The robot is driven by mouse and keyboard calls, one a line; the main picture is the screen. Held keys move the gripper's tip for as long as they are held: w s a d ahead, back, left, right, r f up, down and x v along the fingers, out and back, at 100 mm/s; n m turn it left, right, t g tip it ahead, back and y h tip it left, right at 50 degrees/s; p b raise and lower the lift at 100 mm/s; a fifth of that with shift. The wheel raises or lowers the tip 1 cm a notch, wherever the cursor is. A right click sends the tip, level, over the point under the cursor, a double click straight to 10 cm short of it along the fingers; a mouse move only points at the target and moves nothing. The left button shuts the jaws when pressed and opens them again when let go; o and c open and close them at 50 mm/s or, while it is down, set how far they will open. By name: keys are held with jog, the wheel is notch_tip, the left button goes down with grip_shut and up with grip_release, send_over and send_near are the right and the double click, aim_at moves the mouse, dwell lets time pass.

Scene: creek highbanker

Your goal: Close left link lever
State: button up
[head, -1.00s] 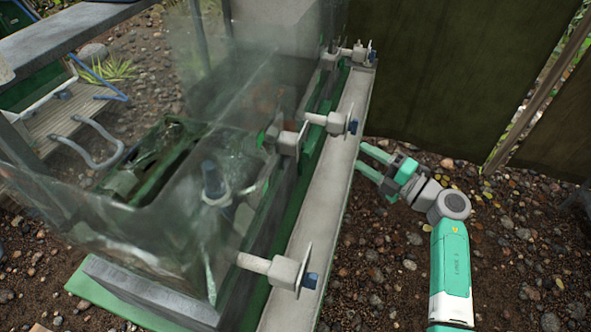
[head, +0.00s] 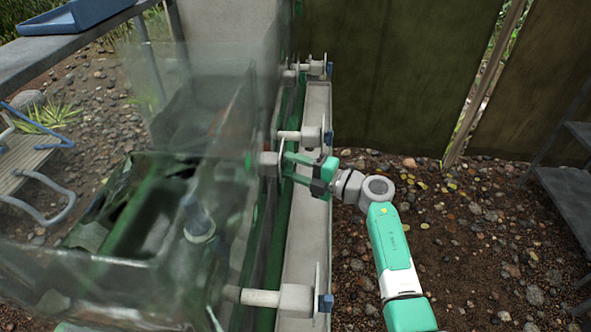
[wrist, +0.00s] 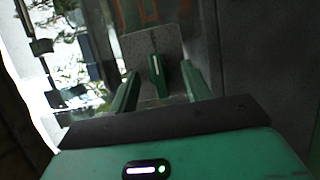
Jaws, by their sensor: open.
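A small green lever (wrist: 158,76) on a square grey plate (wrist: 140,48) shows in the wrist view, between my two fingers. It looks like the link lever, but I cannot tell for sure which side it belongs to. My gripper (head: 287,165) is open, its fingers pointing left over the pale ledge in the head view, just below the middle rod fitting (head: 303,136). I see a gap between each finger and the lever, and no clear contact. In the head view the lever is not distinct behind the fingers.
The machine has a clear-walled tank (head: 150,235) on the left. Another rod fitting (head: 285,299) sticks out nearer me, and one more (head: 315,68) farther back. A dark fence (head: 400,75) stands behind. Gravel ground (head: 470,240) to the right is open.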

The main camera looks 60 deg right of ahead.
jog(key=shift+c, duration=0.2)
jog(key=c, duration=0.9)
jog(key=shift+c, duration=0.2)
jog(key=shift+f+b, duration=0.15)
jog(key=shift+b, duration=0.25)
jog(key=n+t+y+b, duration=0.1)
jog(key=n+y+b, duration=0.1)
jog(key=n+b, duration=0.2)
jog(key=n+t+y+b, duration=0.1)
jog(key=n+y+b, duration=0.1)
jog(key=n+b, duration=0.3)
jog(key=n+t+y+b, duration=0.1)
jog(key=n+y+b, duration=0.2)
jog(key=n, duration=0.7)
jog(key=shift+d+f+b, duration=0.15)
jog(key=shift+d+b, duration=0.1)
jog(key=shift+b, duration=0.85)
jog(key=shift+n, duration=0.7)
